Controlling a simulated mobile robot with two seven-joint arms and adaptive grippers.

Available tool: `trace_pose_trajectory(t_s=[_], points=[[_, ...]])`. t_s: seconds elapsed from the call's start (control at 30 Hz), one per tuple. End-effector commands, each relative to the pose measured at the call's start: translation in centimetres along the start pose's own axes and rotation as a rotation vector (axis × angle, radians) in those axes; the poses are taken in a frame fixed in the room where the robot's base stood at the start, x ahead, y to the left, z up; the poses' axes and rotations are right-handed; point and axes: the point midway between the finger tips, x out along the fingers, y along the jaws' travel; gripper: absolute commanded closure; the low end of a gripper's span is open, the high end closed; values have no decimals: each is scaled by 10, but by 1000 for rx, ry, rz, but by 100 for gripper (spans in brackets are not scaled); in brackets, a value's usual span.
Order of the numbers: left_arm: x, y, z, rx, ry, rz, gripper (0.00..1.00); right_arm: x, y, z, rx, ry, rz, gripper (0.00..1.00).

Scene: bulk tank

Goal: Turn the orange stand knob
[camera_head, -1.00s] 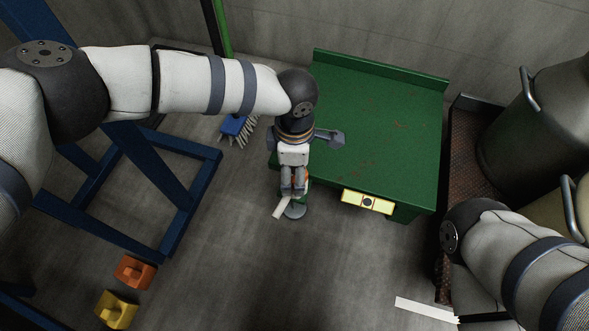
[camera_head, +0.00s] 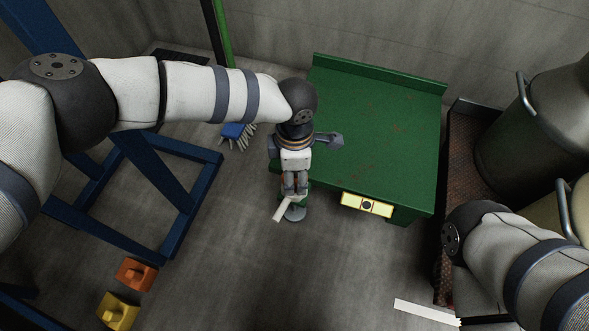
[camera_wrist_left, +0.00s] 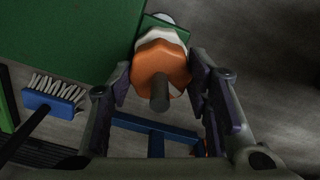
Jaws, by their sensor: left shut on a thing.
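In the head view my left gripper (camera_head: 294,190) points down just off the front left corner of the green stand (camera_head: 375,125). There the fingers hide nearly all of the knob. A pale lever-like piece (camera_head: 283,210) shows just below the fingers. My right gripper is out of view.
A yellow panel (camera_head: 352,200) is on the stand's front. A blue frame (camera_head: 180,215) and a blue brush (camera_head: 235,131) are to the left. Orange (camera_head: 137,273) and yellow (camera_head: 118,311) blocks lie lower left. Metal tanks (camera_head: 515,135) stand right.

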Motion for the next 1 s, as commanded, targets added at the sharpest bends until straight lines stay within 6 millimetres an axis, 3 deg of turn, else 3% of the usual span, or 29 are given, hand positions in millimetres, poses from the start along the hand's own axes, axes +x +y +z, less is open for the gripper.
trace_pose_trajectory(t_s=[0.5, 1.0], points=[[-2, 0, 0, -358, 0, 2, 83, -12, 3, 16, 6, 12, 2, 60], [-1, 0, 0, -489, 0, 2, 83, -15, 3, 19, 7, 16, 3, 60]])
